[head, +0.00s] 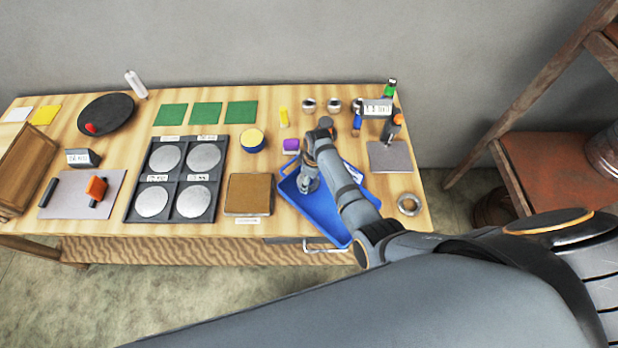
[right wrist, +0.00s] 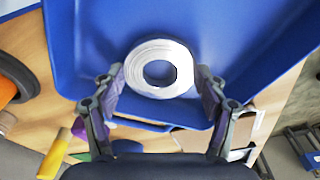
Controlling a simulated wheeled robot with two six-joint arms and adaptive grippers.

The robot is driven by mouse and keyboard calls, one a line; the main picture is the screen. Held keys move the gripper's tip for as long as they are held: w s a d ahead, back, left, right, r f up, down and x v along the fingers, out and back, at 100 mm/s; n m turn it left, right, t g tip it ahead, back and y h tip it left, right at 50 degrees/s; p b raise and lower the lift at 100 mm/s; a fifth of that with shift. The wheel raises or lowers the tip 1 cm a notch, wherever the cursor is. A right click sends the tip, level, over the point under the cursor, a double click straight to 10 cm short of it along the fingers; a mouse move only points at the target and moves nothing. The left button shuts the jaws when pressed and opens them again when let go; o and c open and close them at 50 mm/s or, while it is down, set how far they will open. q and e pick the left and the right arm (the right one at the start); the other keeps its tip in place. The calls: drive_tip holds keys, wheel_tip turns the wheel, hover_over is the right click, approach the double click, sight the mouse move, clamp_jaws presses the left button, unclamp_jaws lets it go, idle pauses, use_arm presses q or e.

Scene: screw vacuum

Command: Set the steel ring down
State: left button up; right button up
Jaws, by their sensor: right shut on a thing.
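A steel ring (right wrist: 160,50) sits between the fingertips of my right gripper (right wrist: 160,76) in the right wrist view, its hole facing the camera. The fingers press on its two sides. Behind it is the blue tray (right wrist: 235,40). In the head view my right gripper (head: 309,184) reaches down into the blue tray (head: 326,218), and the arm hides part of the tray. I cannot tell whether the ring touches the tray floor. Another steel ring (head: 400,205) lies on the table to the right of the tray. My left gripper is not in view.
A brown block (head: 248,194) and a dark holder with round discs (head: 206,157) stand left of the tray. A purple item (head: 291,146) and a yellow-topped round tin (head: 252,139) are behind. A grey mat (head: 390,157) and bottles stand at the back right.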

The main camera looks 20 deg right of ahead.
drive_tip(key=o, duration=1.8)
drive_tip(key=shift+w, duration=0.1)
drive_tip(key=shift+c, duration=0.2)
drive_tip(key=shift+r, duration=0.3)
wheel_tip(320, 180, up, 12)
drive_tip(key=s+d, duration=0.1)
drive_tip(key=shift+f, duration=0.2)
